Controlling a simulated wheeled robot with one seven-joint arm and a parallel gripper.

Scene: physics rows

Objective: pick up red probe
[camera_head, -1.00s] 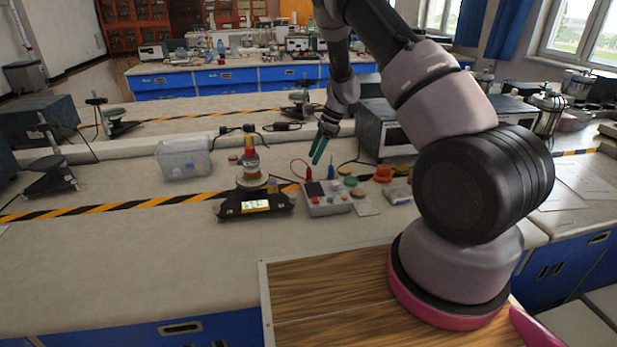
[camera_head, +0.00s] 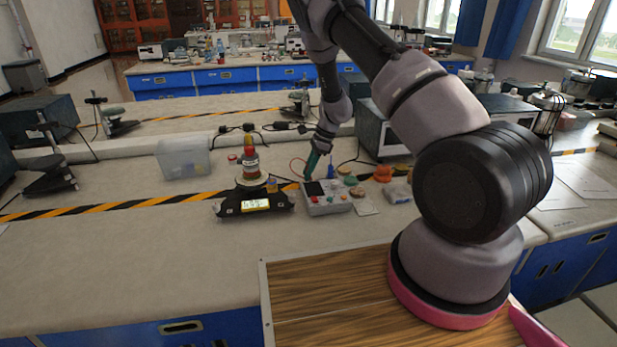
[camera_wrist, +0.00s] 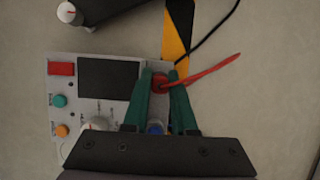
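The red probe (camera_wrist: 160,83) shows in the wrist view as a round red body with a red lead running off to the right. It stands at the edge of a grey control box (camera_wrist: 64,95) with a dark screen. My gripper (camera_wrist: 160,75) has its two green fingers on either side of the probe, one left and one right. A narrow gap shows between the fingers and I cannot tell whether both touch the probe. In the head view my gripper (camera_head: 309,176) is low at the box's (camera_head: 328,207) back left edge and hides the probe.
A black device (camera_head: 255,204) with a stacked red and yellow top stands left of the box. A clear plastic bin (camera_head: 184,158) is further left. Orange parts (camera_head: 383,173) lie to the right. The front bench top (camera_head: 130,260) is clear.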

